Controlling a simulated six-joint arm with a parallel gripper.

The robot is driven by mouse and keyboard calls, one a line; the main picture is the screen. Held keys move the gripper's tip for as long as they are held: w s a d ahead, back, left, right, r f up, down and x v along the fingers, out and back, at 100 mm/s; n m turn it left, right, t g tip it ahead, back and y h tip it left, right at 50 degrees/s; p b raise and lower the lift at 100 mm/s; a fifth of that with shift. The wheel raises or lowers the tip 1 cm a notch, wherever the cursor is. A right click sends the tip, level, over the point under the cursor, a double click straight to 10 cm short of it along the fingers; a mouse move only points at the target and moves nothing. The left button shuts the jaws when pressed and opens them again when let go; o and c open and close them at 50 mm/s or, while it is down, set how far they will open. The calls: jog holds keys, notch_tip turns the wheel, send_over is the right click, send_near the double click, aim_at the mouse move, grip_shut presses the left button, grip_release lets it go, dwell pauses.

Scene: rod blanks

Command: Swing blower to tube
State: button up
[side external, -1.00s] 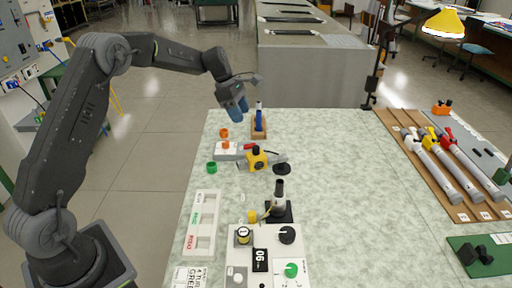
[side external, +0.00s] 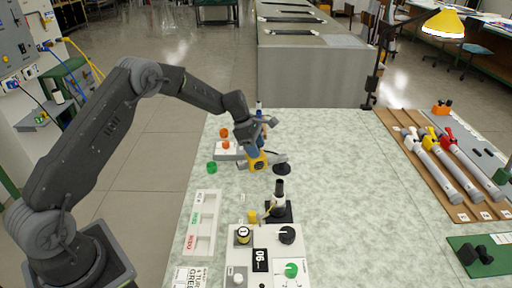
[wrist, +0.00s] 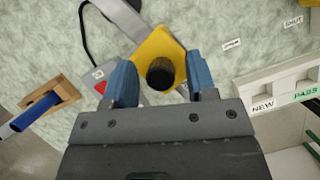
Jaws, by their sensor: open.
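A yellow body with a black round knob on top, which looks like the blower (side external: 258,163), stands near the table's back left. In the wrist view the yellow body (wrist: 152,50) and its black knob (wrist: 161,73) show between my fingers. My gripper (wrist: 162,80) is open, with one blue finger on each side of the knob and a gap visible on both sides. In the side view my gripper (side external: 257,148) is right over the yellow body. I cannot tell which thing is the tube; white-grey tubes with coloured ends (side external: 433,160) lie on the right rack.
A black-based upright post (side external: 279,200) stands in front, near a panel with knobs (side external: 240,262). A labelled white tray (side external: 202,222) lies at left. A wooden stand with a blue tool (wrist: 40,108) is close by. The table's middle right is clear.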

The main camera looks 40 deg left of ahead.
grip_shut()
dwell(0.5)
